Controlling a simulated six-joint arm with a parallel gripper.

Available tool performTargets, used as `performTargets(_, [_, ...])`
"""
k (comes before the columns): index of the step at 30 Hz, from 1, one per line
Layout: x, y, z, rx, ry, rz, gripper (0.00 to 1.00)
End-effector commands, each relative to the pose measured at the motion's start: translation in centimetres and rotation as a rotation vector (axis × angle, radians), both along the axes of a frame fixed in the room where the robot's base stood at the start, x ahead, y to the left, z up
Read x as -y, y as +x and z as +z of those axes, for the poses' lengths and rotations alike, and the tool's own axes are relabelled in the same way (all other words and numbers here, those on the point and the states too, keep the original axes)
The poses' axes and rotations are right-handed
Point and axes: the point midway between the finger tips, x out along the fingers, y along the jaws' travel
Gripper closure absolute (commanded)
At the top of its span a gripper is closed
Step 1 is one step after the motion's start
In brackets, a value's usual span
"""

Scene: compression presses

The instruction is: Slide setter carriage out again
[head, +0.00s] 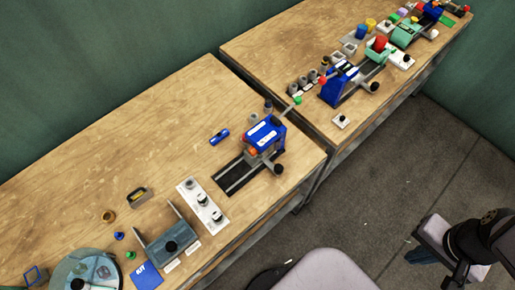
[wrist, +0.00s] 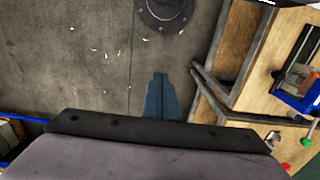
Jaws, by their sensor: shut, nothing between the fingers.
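A blue press (head: 265,135) stands near the right end of the nearer table. A dark slide rail (head: 240,175) runs out from it to the lower left, and its bare channel shows. A black knob (head: 278,168) sits at its front side, and a lever with a green knob (head: 297,100) rises behind. I cannot pick out the setter carriage clearly; part of the slide lies under the press head. My gripper (head: 413,253) is at the lower right over the floor, far from the press. Its blue-grey fingers (wrist: 158,80) are shut and empty in the wrist view.
A white plate with posts (head: 202,204) and a grey-blue fixture (head: 168,245) stand left of the rail. A second press (head: 340,82) and small containers stand on the farther table. A chair seat (head: 318,272) is at the bottom. Open floor (head: 375,190) lies between.

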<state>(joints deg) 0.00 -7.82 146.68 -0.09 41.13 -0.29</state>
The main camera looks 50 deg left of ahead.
Motion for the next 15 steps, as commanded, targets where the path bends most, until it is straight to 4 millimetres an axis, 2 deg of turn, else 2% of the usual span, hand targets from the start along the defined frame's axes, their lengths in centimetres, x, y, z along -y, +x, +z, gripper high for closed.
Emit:
performTargets(10, [0.00,0.00,0.00,0.000,0.000,0.000,1.00])
performTargets(11, [0.00,0.00,0.00,0.000,0.000,0.000,0.95])
performTargets(15, [-0.38,0.00,-0.17,0.000,0.000,0.017,0.62])
